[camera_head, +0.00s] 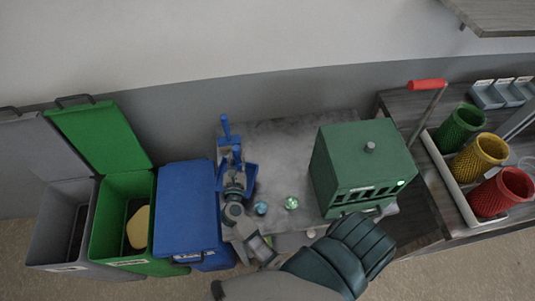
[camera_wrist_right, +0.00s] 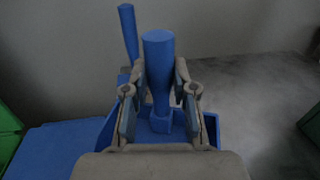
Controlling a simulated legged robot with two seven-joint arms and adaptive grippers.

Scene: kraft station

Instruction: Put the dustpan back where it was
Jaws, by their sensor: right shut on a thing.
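The blue dustpan (camera_head: 251,174) is at the left end of the grey table, near the wall. My right gripper (camera_head: 235,179) is shut on its upright blue handle, with a finger on each side. In the right wrist view the handle (camera_wrist_right: 158,65) stands between the fingertips (camera_wrist_right: 158,95), and the pan (camera_wrist_right: 208,128) spreads below and behind them. A second, thinner blue handle (camera_wrist_right: 128,32) rises behind it; it also shows in the head view (camera_head: 226,127). I cannot tell whether the pan touches the table. My left gripper is not in view.
A blue-lidded bin (camera_head: 186,205), an open green bin (camera_head: 107,215) and a grey bin (camera_head: 60,225) stand left. A green box-shaped machine (camera_head: 360,160) stands right on the table (camera_head: 285,140), near small round glassy objects (camera_head: 291,203). The table between has free room.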

